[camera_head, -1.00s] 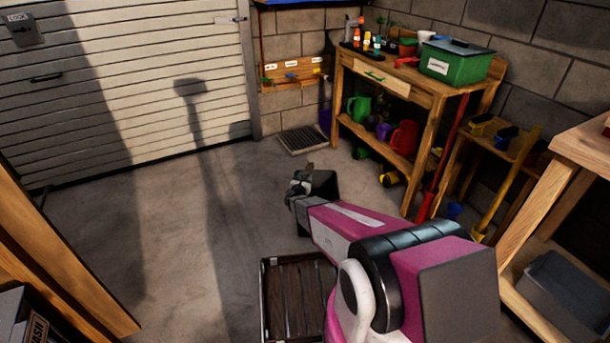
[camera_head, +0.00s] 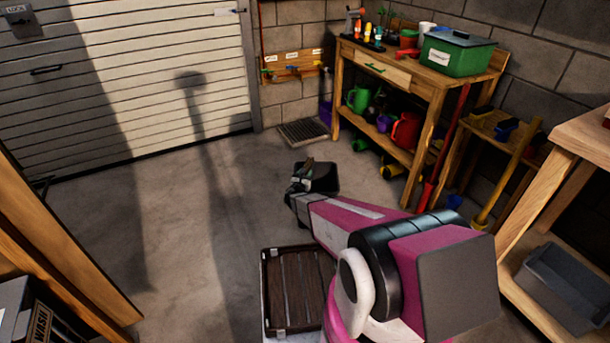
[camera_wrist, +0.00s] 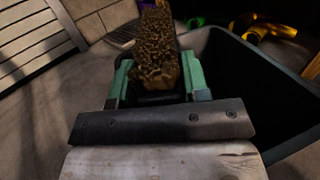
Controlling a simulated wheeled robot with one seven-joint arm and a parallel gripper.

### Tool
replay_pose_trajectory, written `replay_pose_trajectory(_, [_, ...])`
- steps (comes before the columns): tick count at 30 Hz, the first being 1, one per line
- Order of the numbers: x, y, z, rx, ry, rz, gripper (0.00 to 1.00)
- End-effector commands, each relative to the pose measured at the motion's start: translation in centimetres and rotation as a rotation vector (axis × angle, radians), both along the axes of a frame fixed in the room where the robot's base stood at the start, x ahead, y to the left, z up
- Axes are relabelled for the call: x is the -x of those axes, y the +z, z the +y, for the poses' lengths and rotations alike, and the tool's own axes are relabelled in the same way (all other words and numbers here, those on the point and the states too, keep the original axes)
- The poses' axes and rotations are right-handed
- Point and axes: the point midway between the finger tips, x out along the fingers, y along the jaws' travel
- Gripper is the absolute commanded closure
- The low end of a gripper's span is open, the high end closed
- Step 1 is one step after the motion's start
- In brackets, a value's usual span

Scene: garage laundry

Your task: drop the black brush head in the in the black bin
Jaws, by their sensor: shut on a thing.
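My gripper (camera_wrist: 158,78) has green fingers shut on the brush head (camera_wrist: 157,45), which shows brown bristles and a dark body in the wrist view. The black bin (camera_wrist: 262,80) is open-topped, and its dark inside shows to the right of and beyond the brush head. In the wrist view the brush head appears near the bin's left rim. I cannot tell whether all of it is above the opening. In the head view my gripper (camera_head: 302,177) overlaps the left part of the bin (camera_head: 325,178), which stands on the floor. Much of the bin's front is hidden by my arm.
A wooden workbench (camera_head: 388,88) with a green box (camera_head: 456,54) stands behind the bin. Watering cans sit on its lower shelf. A floor grate (camera_head: 303,132) lies near the wall. A wooden table (camera_head: 580,140) is at right. Open floor (camera_head: 190,220) lies to the left.

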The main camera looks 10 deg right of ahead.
Motion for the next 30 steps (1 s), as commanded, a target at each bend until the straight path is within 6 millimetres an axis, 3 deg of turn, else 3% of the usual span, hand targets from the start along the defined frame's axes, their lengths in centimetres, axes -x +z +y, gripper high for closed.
replay_pose_trajectory(1, [-0.7,-4.9,-0.2,-0.047,0.006,0.066,0.83])
replay_pose_trajectory(3, [-0.7,-4.9,-0.2,-0.047,0.006,0.066,0.83])
replay_pose_trajectory(4, [-0.7,-4.9,-0.2,-0.047,0.005,0.066,0.48])
replay_pose_trajectory(6, [-0.7,-4.9,-0.3,-0.047,0.005,0.066,0.28])
replay_pose_trajectory(17, [-0.3,-4.7,-0.2,-0.045,0.004,0.065,0.28])
replay_pose_trajectory(30, [6.2,-2.6,3.4,-0.025,0.006,0.026,0.28])
